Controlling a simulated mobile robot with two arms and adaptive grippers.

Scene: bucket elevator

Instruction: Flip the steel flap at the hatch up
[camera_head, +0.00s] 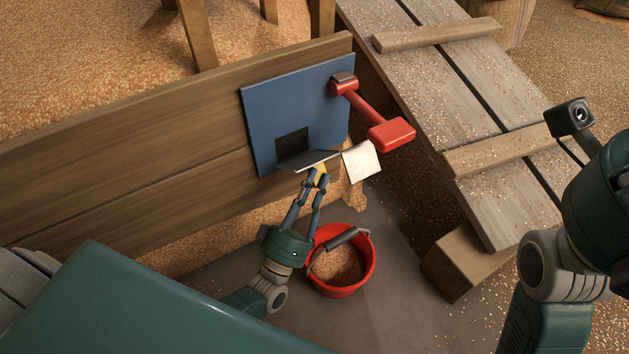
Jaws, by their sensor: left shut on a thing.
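The steel flap (318,157) is a thin grey plate at the lower edge of the dark square hatch opening (292,142). It sticks out from the blue panel (270,105), roughly level, and the opening above it shows. A yellow tab (319,170) shows at its front edge. My left gripper (319,179) reaches up from below, its fingers shut on the flap at this tab. The fingers partly hide the tab. Of my right arm, links show at the right edge, but no fingers of its gripper can be seen.
A red lever (365,108) juts from the panel, right of the hatch. A pale card (361,161) is beside the flap. A red bucket (326,289) holding grain stands below, close to my left gripper. A wooden ramp (480,120) rises at right. Bare floor (400,310) lies right of the bucket.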

